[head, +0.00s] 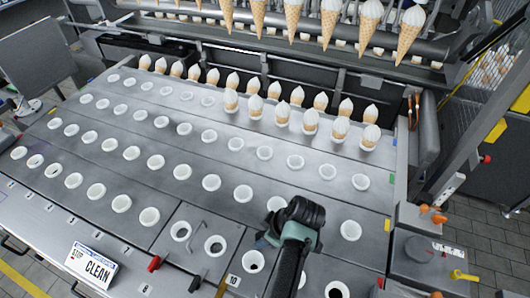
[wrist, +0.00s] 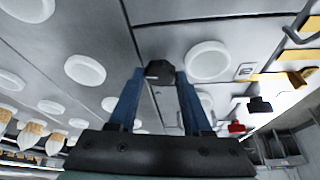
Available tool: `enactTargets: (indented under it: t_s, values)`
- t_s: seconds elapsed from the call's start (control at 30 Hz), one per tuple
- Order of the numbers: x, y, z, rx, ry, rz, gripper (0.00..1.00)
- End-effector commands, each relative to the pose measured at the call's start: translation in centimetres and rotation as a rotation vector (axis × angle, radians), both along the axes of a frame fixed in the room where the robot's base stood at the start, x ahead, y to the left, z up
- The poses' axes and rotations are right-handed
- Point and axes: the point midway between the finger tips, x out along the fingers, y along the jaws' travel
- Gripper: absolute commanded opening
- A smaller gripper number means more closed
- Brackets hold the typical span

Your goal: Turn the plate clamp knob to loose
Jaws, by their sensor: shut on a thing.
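In the wrist view, my gripper (wrist: 158,76) has its two blue fingers shut on a small black knob (wrist: 158,69) at the metal deck. The fingers hide the knob's sides and no loose or tight marking can be read on it. In the head view, my gripper (head: 264,241) is low over the front right of the deck, and my arm hides the held knob. Another black knob (head: 195,283) and a red knob (head: 154,264) stand at the deck's front edge. They also show in the wrist view, black (wrist: 260,105) and red (wrist: 236,127).
The metal deck (head: 120,180) has rows of white-rimmed holes. Several ice cream cones (head: 283,112) stand in its back rows, and more cones (head: 330,20) hang above. A "STOP CLEAN" sign (head: 92,268) stands front left. A yellow knob (head: 462,275) is at right.

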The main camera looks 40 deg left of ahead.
Motion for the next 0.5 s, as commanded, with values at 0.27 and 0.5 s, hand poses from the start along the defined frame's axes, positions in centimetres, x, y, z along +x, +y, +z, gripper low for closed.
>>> enactTargets:
  t_s: [0.27, 0.5]
  values:
    - [0.15, -0.05, -0.09, -0.001, -0.002, 0.092, 0.0]
    - [0.14, -0.02, -0.01, -0.002, -0.001, 0.113, 0.0]
